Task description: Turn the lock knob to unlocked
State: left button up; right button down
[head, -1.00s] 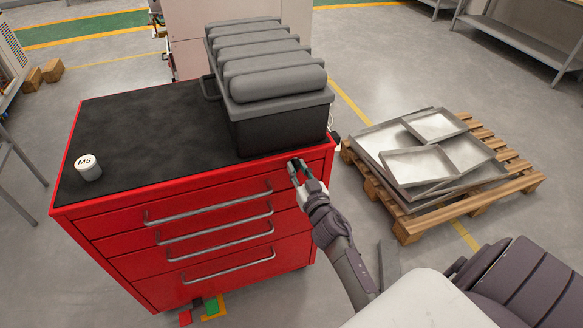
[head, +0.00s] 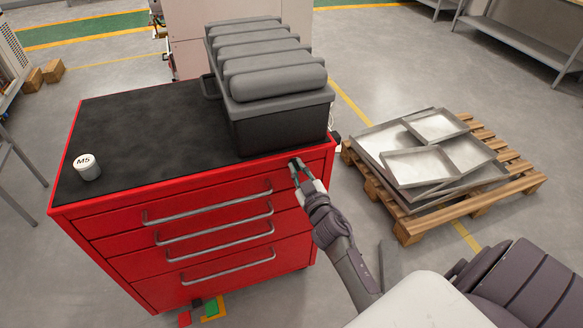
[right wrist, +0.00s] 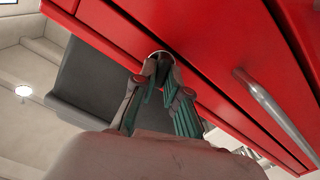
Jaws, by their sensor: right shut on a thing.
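A red tool cabinet (head: 210,204) with several drawers stands in front of me. My right gripper (head: 297,166) is at the upper right of its front face, beside the top drawer's handle (head: 208,205). In the right wrist view my right gripper (right wrist: 162,62) is shut on the lock knob (right wrist: 160,54), a small round light-coloured piece on the red front. The fingers hide most of the knob, so its turned position cannot be told. My left gripper is not in view.
A dark case with grey ribbed lids (head: 279,130) stands on the cabinet's black top. A white cylinder marked M5 (head: 87,168) is at the top's left. A wooden pallet with metal trays (head: 408,229) lies to the right.

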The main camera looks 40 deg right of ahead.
jog(key=n, duration=0.3)
jog(key=shift+a+f+n+b, duration=0.1)
jog(key=shift+a+n+b, duration=0.05)
jog(key=shift+n+b, duration=0.25)
jog(key=n, duration=0.3)
jog(key=shift+n+b, duration=0.3)
jog(key=n, duration=0.4)
jog(key=shift+b, duration=0.35)
jog(key=shift+n, duration=1.3)
